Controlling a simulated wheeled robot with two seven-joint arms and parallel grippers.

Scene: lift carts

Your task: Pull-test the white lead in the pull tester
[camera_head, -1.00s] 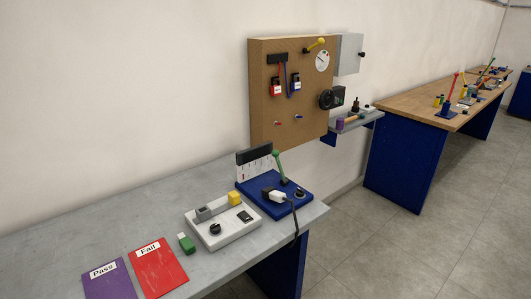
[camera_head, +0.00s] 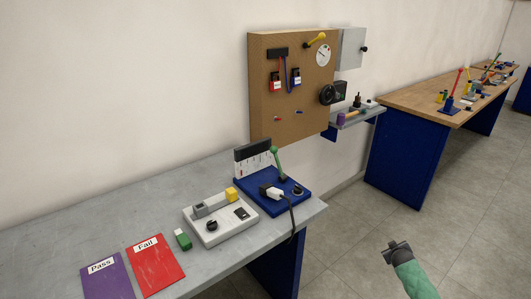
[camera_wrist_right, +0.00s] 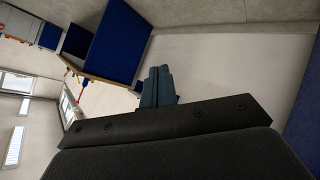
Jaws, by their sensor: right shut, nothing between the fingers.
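A blue-based device (camera_head: 252,184) with an upright green lever (camera_head: 277,163), a knob and a dark-topped scale panel (camera_head: 253,157) stands on the grey bench. A white plug-like piece (camera_head: 271,192) with a dark cord sits on its front, and the cord hangs over the bench edge. I cannot tell if this white piece is the white lead. My right gripper (camera_head: 396,247) is out over the floor, right of the bench, apart from everything. In the right wrist view its fingers (camera_wrist_right: 160,84) are together and empty. My left gripper is out of view.
A pale device (camera_head: 222,232) with a yellow block (camera_head: 231,194) stands left of the blue one. A green-and-white piece (camera_head: 183,240), a red Fail mat (camera_head: 157,270) and a purple Pass mat (camera_head: 106,278) lie nearby. A pegboard (camera_head: 275,115) hangs behind.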

